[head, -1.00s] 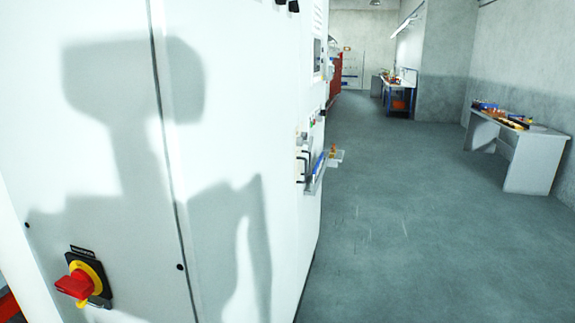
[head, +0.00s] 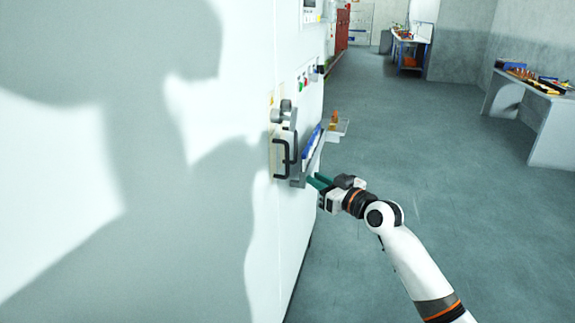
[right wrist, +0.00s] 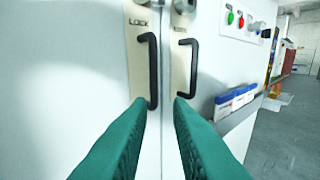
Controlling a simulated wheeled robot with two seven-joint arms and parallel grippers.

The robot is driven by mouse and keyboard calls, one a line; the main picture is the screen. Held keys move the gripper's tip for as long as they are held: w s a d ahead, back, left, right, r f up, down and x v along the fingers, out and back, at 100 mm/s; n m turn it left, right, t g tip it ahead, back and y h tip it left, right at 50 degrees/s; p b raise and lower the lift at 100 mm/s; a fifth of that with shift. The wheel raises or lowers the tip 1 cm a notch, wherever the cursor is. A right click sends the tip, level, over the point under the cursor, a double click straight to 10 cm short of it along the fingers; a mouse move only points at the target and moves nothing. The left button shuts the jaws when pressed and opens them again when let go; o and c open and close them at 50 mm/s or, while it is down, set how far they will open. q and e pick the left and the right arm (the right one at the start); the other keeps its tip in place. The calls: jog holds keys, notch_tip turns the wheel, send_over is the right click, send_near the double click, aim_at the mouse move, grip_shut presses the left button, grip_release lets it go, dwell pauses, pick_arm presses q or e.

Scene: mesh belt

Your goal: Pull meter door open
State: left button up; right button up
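The white cabinet (head: 255,60) fills the left of the head view, with a vertical door seam between two black handles. The left handle (right wrist: 152,70) stands on a cream plate marked LOCK in the right wrist view; the right handle (right wrist: 190,68) is just across the seam. In the head view both handles (head: 279,158) show left of my right gripper (head: 317,181). Its green fingers are apart and empty, pointing at the cabinet. In the right wrist view the fingertips (right wrist: 160,102) appear near the lower ends of the handles; contact is unclear. My left gripper is out of view.
A small shelf with blue-and-white boxes (right wrist: 235,98) juts from the cabinet right of the handles. Buttons (right wrist: 240,20) sit above it. Open grey floor (head: 430,250) lies to the right. A table with items (head: 540,85) stands against the right wall.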

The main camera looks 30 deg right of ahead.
aim_at(288, 159)
jog(key=w, duration=0.3)
jog(key=w+a+r+p, duration=0.1)
jog(key=w, duration=0.3)
jog(key=w+a+r+p, duration=0.1)
jog(key=w, duration=0.2)
jog(key=shift+w, duration=0.65)
jog(key=shift+f, duration=0.1)
grip_shut()
